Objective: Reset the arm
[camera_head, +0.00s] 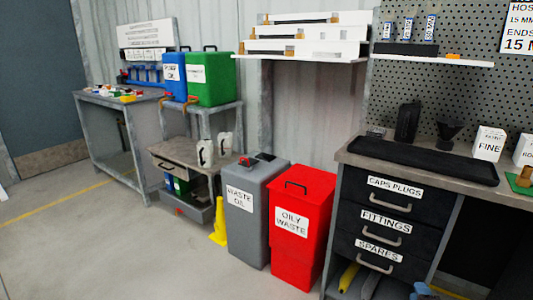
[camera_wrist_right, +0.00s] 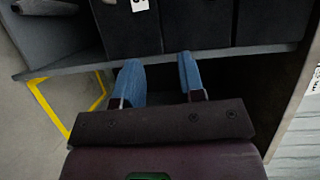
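My right gripper (camera_wrist_right: 158,64) shows in the right wrist view with its two blue fingers apart and nothing between them. Its fingers point toward the lower edge of a dark drawer unit (camera_wrist_right: 198,22), and I see no clear contact. In the head view, blue shapes show low at the bottom edge, below the drawers; I cannot tell for sure whether they are my right fingertips. My left gripper is in neither view.
The workbench drawers (camera_head: 384,221) and black mat (camera_head: 425,161) are at the right. A red oily waste bin (camera_head: 301,230) and grey waste oil bin (camera_head: 250,215) stand left of them. A yellow cone (camera_head: 219,225) is beside the bins. Open floor (camera_head: 110,255) lies at lower left.

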